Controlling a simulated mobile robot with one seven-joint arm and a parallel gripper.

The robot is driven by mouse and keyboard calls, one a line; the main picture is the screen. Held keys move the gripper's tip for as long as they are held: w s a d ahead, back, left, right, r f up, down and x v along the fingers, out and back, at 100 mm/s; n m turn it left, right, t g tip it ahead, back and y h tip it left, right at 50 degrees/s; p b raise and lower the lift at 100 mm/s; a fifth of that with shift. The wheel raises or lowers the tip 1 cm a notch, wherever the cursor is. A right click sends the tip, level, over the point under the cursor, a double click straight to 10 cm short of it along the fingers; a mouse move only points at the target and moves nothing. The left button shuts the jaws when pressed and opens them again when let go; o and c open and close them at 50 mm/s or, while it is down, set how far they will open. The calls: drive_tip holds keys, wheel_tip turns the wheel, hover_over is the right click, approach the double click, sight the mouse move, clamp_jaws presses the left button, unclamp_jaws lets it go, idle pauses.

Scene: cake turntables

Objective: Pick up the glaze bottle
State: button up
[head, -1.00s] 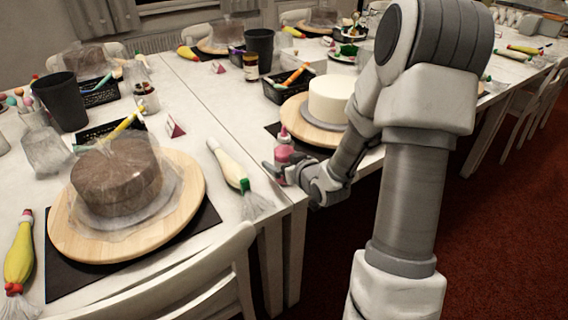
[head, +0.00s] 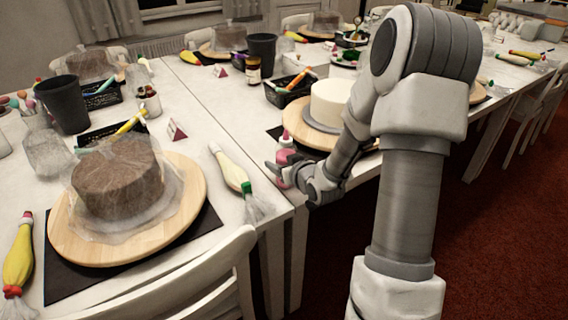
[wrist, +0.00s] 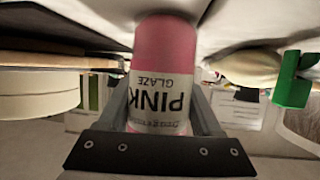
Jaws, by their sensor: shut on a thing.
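The glaze bottle (wrist: 165,60) is pink, with a white label that reads "PINK GLAZE" upside down in the wrist view. In the head view the bottle (head: 285,156) stands out as a small pink shape with a pink and white tip, at the table's near edge. My gripper (wrist: 165,105) is shut on the bottle, one finger on each side of it. In the head view my gripper (head: 282,172) partly hides the bottle. I cannot tell whether the bottle touches the table.
A white cake (head: 329,102) on a wooden turntable (head: 300,128) stands just behind my gripper. A cream piping bag with a green collar (head: 231,168) lies to its left. A brown cake under plastic (head: 118,178) is further left. A white chair (head: 215,270) stands in front.

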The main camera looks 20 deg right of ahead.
sight(283, 146)
drive_tip(key=shift+r, duration=0.2)
drive_tip(key=r, duration=0.1)
drive_tip(key=r+p, duration=0.1)
drive_tip(key=r, duration=0.1)
drive_tip(key=r+p, duration=0.1)
drive_tip(key=shift+d+r, duration=0.3)
drive_tip(key=shift+r, duration=0.1)
drive_tip(key=shift+o, duration=0.8)
drive_tip(key=s+d+r+p, duration=0.1)
drive_tip(key=d+r+p, duration=0.3)
drive_tip(key=d, duration=0.6)
drive_tip(key=shift+d+r, duration=0.2)
drive_tip(key=shift+r, duration=0.65)
drive_tip(key=shift+s+d+r, duration=0.1)
drive_tip(key=shift+d, duration=0.25)
drive_tip(key=shift+c, duration=1.1)
